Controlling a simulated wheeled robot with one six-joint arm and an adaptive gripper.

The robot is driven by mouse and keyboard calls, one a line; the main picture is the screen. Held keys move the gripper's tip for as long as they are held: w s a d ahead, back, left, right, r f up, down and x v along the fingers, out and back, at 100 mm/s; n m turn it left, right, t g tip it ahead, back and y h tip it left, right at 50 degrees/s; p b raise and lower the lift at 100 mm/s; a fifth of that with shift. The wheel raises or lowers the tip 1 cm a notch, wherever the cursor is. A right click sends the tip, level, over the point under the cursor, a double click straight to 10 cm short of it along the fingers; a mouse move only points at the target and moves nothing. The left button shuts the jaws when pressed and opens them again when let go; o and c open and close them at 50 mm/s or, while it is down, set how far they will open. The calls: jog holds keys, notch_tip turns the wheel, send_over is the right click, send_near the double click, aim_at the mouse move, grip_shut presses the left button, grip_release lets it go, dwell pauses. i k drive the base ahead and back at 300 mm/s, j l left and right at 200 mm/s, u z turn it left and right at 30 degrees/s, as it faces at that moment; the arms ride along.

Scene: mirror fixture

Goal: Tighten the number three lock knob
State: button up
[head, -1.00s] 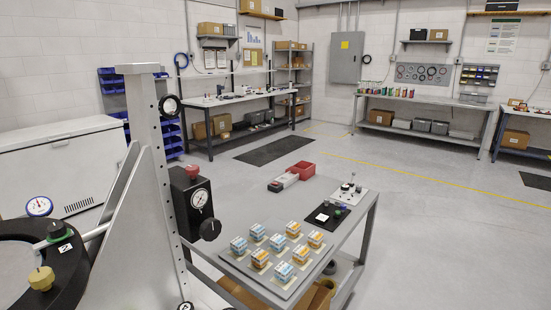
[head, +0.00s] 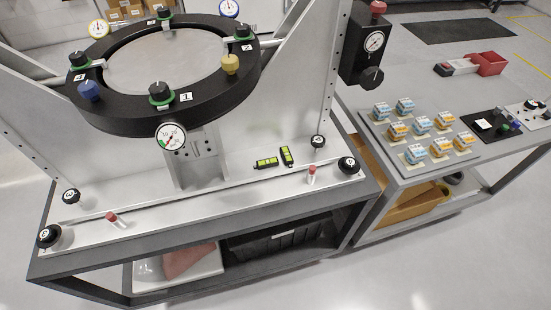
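The mirror fixture's black ring (head: 120,118) stands upper left on a grey bench. The tags at the back and left knobs are too small to read surely, so I cannot tell which is number three. A blue knob (head: 89,91) and a yellow knob (head: 230,64) are also on the ring. My gripper is in no view.
Dial gauges surround the ring, one at its front (head: 171,136). Two small spirit levels (head: 267,162) lie on the bench plate (head: 215,208). Black corner knobs and red-topped pins stand along its edge. A grey side table (head: 425,85) at right carries small boxes and a red bin.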

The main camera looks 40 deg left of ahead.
aim_at(47, 236)
jog(key=j+u, duration=0.2)
jog(key=u, duration=0.6)
jog(key=j+u, duration=0.15)
jog(key=u, duration=0.35)
jog(key=j+u, duration=0.1)
jog(key=u, duration=0.35)
jog(key=j+u, duration=0.1)
jog(key=u, duration=0.8)
jog(key=l+u, duration=0.15)
jog(key=u, duration=0.2)
jog(key=l+u, duration=0.1)
jog(key=u, duration=0.3)
